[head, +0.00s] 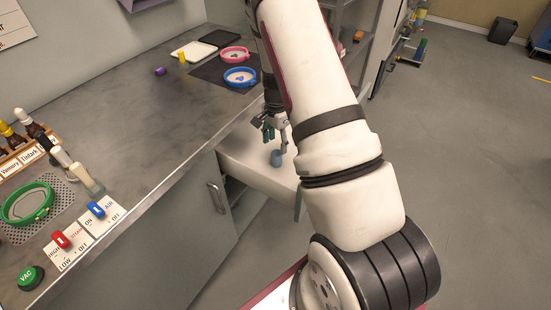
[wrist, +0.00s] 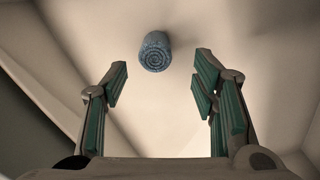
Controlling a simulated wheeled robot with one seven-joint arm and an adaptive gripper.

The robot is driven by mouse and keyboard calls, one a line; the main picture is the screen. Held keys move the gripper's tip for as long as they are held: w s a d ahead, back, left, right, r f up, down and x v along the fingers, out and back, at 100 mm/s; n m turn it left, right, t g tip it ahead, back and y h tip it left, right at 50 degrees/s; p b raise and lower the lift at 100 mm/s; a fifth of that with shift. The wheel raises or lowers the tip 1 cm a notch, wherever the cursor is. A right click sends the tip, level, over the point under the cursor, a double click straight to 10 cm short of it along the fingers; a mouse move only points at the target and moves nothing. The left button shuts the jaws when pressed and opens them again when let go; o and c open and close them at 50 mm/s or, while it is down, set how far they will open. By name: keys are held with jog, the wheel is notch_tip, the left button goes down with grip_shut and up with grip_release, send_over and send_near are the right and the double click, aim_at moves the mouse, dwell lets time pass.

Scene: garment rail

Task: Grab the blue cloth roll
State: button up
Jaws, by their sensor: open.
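The blue cloth roll (head: 276,158) stands on a pale, cream-coloured surface beside the counter in the head view. In the wrist view the blue cloth roll (wrist: 154,52) shows its spiral end, beyond the fingertips and a little left of the middle between them. My gripper (wrist: 160,75) is open, with its green-padded fingers wide apart and nothing between them. In the head view my gripper (head: 275,125) is just above the roll, close to it, and whether it touches cannot be told there.
The grey counter (head: 150,125) runs along the left, its cabinet door (head: 190,215) beside the pale surface (head: 245,150). A shelf stands behind my arm.

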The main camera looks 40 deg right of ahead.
aim_at(277, 152)
jog(key=f, duration=0.7)
jog(key=shift+s+f, duration=0.15)
jog(key=shift+s, duration=0.15)
jog(key=c, duration=0.9)
